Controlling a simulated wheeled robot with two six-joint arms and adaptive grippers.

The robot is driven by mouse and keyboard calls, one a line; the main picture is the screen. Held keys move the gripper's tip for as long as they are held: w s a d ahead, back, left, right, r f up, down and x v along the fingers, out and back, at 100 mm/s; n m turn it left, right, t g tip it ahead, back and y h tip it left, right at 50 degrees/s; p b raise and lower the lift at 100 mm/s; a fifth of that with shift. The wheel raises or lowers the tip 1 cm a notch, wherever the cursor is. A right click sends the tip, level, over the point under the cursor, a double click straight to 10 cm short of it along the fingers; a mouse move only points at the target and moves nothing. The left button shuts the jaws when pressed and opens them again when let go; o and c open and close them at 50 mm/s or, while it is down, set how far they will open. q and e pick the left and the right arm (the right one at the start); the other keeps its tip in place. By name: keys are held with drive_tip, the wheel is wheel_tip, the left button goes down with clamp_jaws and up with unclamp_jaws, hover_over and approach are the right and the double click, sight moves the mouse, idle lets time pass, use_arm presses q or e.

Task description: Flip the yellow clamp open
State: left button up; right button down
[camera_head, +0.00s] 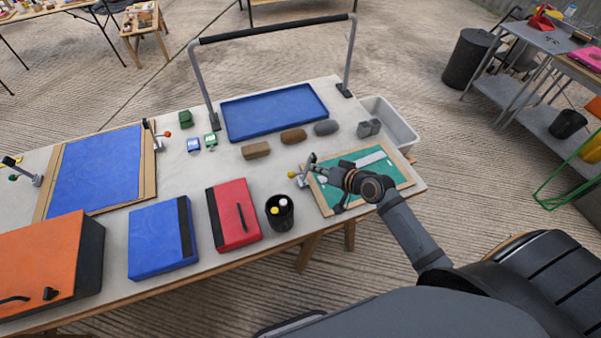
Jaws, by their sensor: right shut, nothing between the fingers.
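The yellow-knobbed clamp (292,174) is small in the head view. It sits at the left edge of the framed green board (375,178) near the table's right end. Its metal body is partly hidden by my right gripper (313,161), so I cannot tell how its lever stands. My right gripper reaches in from the lower right over the board. It is shut and empty, with its tips just above and right of the yellow knob. I cannot tell whether they touch the clamp. My left gripper is not in view.
A dark cup (280,211) with colored items stands left of the board, beside a red case (234,214). Brown and grey blocks (293,135) lie behind the clamp. A blue tray (274,111) is at the back under a tall bar. A red-knobbed clamp (161,135) is farther left.

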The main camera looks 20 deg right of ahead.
drive_tip(key=w+a+f, duration=0.4)
drive_tip(key=f, duration=0.1)
drive_tip(key=shift+f+p, duration=0.25)
drive_tip(key=shift+p, duration=0.15)
